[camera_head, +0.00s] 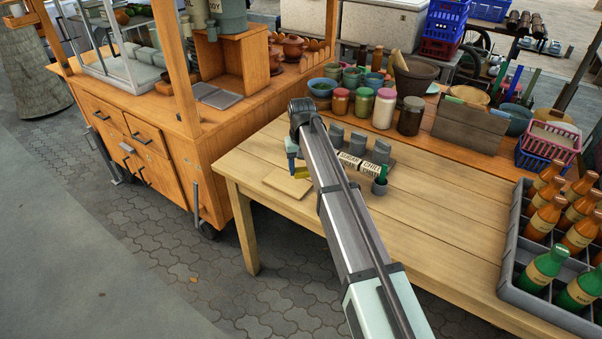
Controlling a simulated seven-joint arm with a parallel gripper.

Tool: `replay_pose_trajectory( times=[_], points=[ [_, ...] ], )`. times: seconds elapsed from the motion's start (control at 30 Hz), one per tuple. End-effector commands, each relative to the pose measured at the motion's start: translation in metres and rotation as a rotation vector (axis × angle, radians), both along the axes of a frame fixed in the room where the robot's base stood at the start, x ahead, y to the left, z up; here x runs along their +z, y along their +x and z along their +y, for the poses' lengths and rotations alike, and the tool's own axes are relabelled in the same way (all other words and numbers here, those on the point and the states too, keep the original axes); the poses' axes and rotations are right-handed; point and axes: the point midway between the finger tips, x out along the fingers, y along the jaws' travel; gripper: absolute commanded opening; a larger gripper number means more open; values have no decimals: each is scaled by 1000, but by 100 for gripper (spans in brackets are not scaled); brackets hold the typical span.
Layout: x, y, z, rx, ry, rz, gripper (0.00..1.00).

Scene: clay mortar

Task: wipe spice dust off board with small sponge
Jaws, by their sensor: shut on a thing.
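The board (285,186) is a small, pale wooden square lying flat near the left end of the wooden table. My gripper (296,167) is over the board's far part, pointing down. My arm crosses the picture from the lower right and hides part of the table right of the board. No spice dust can be made out at this size.
Labelled spice boxes (361,165) with grey scoops and a small dark green cup (379,187) stand close to the right. Jars (384,108) and a mortar (416,77) are behind. A bottle crate (540,319) is at the right. The table's front middle is clear.

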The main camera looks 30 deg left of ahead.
Motion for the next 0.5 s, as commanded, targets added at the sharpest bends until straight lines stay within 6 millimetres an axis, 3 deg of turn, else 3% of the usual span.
replay_pose_trajectory(
  times=[0.23,0.5],
  points=[
    [22,0,0,0,1,-1,25],
    [26,0,0,0,0,0,25]
  ],
)
